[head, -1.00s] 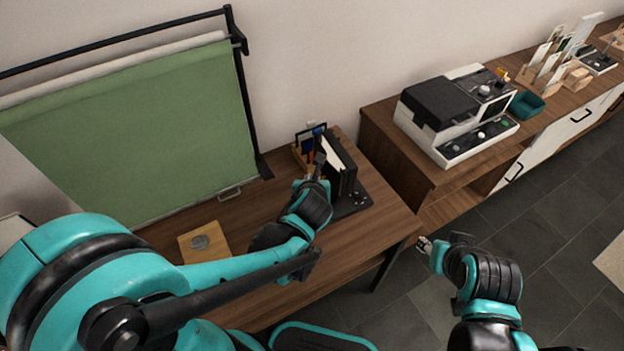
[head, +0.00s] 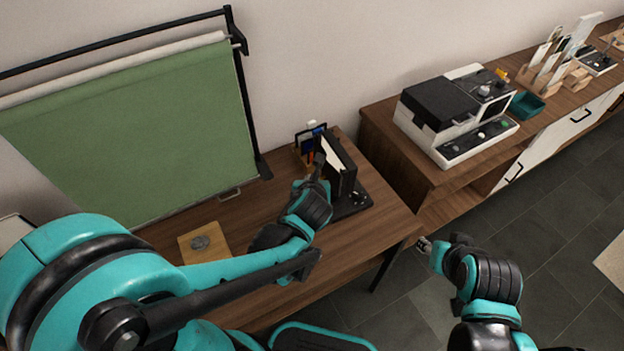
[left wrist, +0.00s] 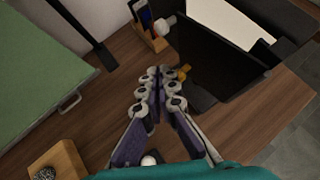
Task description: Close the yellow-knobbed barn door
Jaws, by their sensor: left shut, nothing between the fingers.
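A black panel lamp with black flaps and a white face (head: 333,157) stands near the table's right end. In the left wrist view, a large dark flap (left wrist: 215,55) stands up in front of the white face (left wrist: 240,22). A yellow knob (left wrist: 184,72) shows at the flap's lower left. My left gripper (head: 318,168) is shut and empty. In the left wrist view its fingertips (left wrist: 160,78) are close beside the yellow knob; I cannot tell whether they touch it. My right gripper (head: 424,245) hangs over the floor, away from the lamp; its finger opening is too small to judge.
A wooden holder (left wrist: 152,38) with blue and orange items stands behind the lamp. A green roll-down backdrop (head: 140,130) stands at the left. A wooden block with a grey disc (head: 200,243) lies on the tabletop (head: 350,250). A cabinet with a scanner-like machine (head: 455,110) is to the right.

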